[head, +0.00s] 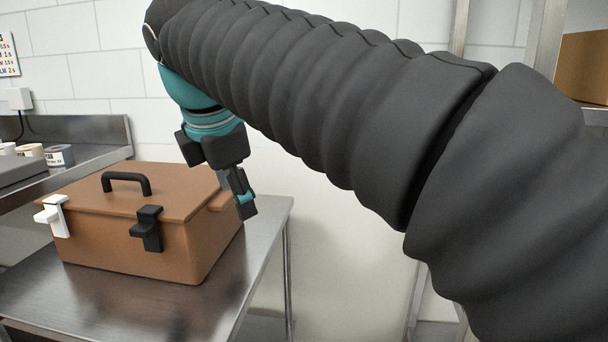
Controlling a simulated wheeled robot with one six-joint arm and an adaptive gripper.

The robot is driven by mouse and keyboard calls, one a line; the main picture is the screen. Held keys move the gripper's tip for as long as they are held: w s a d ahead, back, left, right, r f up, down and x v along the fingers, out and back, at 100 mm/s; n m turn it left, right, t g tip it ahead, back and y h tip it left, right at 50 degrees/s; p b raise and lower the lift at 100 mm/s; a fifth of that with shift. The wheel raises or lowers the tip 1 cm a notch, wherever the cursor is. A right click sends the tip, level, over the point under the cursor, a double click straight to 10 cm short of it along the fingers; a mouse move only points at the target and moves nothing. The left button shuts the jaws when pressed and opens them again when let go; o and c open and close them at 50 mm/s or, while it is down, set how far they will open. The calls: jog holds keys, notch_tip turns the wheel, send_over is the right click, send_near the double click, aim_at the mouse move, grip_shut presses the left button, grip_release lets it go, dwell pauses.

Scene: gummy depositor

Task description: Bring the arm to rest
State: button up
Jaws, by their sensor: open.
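My arm, in a black ribbed sleeve, reaches from the right edge of the head view to the upper middle. My gripper (243,206) hangs from its teal wrist and points down. It is beside the right end of a brown case (125,242), near its rim. The gripper is open, and I see nothing between its fingers. The side view hides much of the finger gap. I cannot tell whether a finger touches the case.
The case stands on a steel table (258,265), with its lid down, a black handle (126,181), a white latch (52,216) and a black latch (147,229). A steel counter (95,148) with small tubs (59,155) is at left. A cardboard box (584,66) sits on a shelf at right.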

jog(key=s+d+f+m, duration=0.2)
jog(key=d+f+m, duration=0.35)
jog(key=d, duration=0.35)
jog(key=s+d+f+m, duration=0.2)
jog(key=d+f+m, duration=0.3)
jog(key=d+m, duration=0.25)
jog(key=s+d+f+m, duration=0.4)
jog(key=f+m, duration=0.1)
jog(key=f, duration=0.2)
jog(key=s+d+f+m, duration=0.4)
jog(key=d+f+m, duration=0.1)
jog(key=f+m, duration=0.1)
jog(key=shift+s+d+f+m+t+y, duration=0.2)
jog(key=shift+s+f+m+t+y, duration=0.15)
jog(key=shift+f, duration=0.45)
jog(key=c, duration=0.3)
jog(key=shift+d, duration=0.1)
